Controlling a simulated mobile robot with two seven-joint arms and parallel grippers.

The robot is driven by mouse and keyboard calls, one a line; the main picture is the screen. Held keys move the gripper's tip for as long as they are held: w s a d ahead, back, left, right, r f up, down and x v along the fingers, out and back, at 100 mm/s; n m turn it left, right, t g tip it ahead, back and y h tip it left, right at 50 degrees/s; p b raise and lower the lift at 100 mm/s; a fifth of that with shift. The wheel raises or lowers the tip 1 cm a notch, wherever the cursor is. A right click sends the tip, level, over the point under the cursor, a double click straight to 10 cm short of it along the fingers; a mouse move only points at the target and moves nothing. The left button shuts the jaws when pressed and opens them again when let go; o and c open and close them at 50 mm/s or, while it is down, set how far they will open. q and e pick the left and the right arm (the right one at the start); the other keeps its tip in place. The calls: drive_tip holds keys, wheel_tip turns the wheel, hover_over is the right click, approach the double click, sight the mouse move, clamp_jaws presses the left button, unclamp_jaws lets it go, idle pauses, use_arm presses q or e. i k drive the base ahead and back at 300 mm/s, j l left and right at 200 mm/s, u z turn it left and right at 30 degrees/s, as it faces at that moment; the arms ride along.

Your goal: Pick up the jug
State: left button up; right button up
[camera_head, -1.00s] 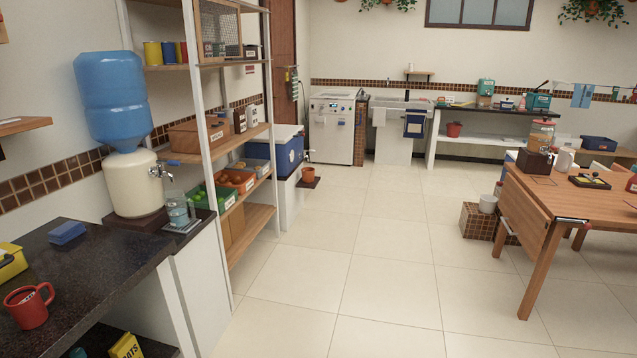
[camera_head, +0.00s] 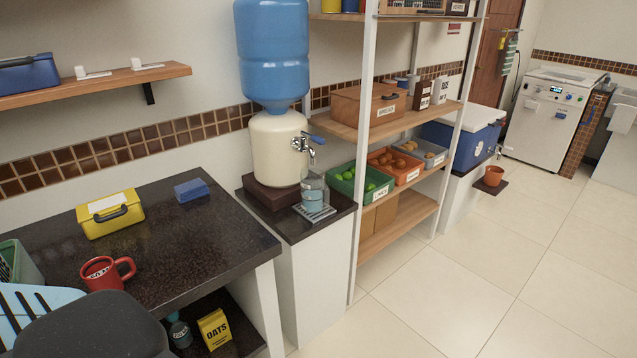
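A clear glass vessel with bluish water, which looks like the jug (camera_head: 313,190), stands upright on a small slatted tray (camera_head: 315,213). It is under the tap (camera_head: 306,144) of the water dispenser (camera_head: 276,148), on a dark-topped white stand. I cannot make out a handle on it. Neither of my grippers shows. A dark rounded shape at the bottom left may be part of my arm; no fingers are visible there.
A dark counter (camera_head: 185,235) at left holds a red mug (camera_head: 104,273), a yellow box (camera_head: 110,214) and a small blue block (camera_head: 191,190). Right of the dispenser stands a shelf rack with crates, including limes in a green crate (camera_head: 360,186). The tiled floor (camera_head: 470,270) at right is clear.

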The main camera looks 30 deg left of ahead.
sight(313, 200)
drive_tip(key=i+z, duration=0.1)
drive_tip(key=i, duration=1.3)
drive_tip(key=i+u, duration=0.25)
drive_tip(key=u, duration=0.15)
drive_tip(key=i+l+u, duration=0.1)
drive_tip(key=i+u, duration=0.3)
drive_tip(key=i+l+u, duration=0.15)
drive_tip(key=u, duration=0.25)
drive_tip(key=i+u, duration=0.25)
drive_tip(key=u, duration=0.25)
drive_tip(key=i+l+u, duration=0.25)
drive_tip(key=u, duration=0.25)
drive_tip(key=i+l+u, duration=0.2)
drive_tip(key=u, duration=0.3)
